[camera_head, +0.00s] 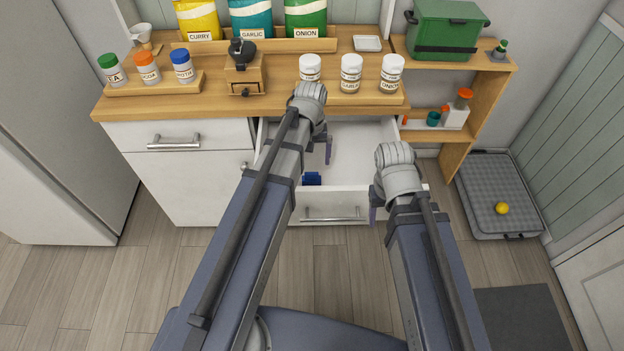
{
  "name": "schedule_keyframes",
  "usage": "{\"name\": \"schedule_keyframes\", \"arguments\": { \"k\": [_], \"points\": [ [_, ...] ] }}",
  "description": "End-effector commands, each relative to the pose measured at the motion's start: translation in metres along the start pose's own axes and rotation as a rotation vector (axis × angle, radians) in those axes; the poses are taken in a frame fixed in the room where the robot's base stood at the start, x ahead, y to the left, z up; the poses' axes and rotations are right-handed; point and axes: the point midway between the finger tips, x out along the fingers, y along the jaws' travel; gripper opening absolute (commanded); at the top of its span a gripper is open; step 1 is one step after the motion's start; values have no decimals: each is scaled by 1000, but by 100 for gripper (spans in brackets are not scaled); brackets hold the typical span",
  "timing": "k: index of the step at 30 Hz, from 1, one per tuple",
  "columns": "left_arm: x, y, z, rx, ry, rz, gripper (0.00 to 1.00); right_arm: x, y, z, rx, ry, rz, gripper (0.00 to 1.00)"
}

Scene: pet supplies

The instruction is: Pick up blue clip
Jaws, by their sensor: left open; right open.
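The blue clip (312,178) lies inside the open drawer (352,204), near its front wall and partly behind my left arm. My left gripper (328,150) points down over the drawer, above and slightly right of the clip. It is open and apart from the clip; my own wrist and arm hide most of it. My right gripper (373,208) is open and empty at the right end of the drawer front, with its fingers mostly hidden by my wrist.
Three white-lidded jars (351,73) stand at the counter's front edge (150,107). A small wooden grinder (244,75) and three colour-capped jars (147,68) stand to the left. A shelf with a green box (446,30) is at right. A grey pet bed (485,215) holds a yellow ball (502,208).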

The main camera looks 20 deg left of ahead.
Motion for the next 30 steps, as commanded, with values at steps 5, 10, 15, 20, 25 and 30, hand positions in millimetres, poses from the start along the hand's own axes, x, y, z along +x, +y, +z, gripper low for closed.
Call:
{"name": "schedule_keyframes", "arguments": {
  "k": [5,10,15,20,25,30],
  "points": [
    [12,0,0,0,0,0,100,12,-1,-1,0,0,0,60],
    [27,0,0,0,0,0,100,26,-2,-2,0,0,0,60],
    [26,0,0,0,0,0,100,26,-2,-2,0,0,0,60],
    [34,0,0,0,0,0,100,34,-3,-2,0,0,0,60],
    [54,1,-1,0,0,0,100,54,-5,-3,0,0,0,60],
    [75,1,-1,0,0,0,100,74,-7,-4,-1,0,0,60]
  ]
}}
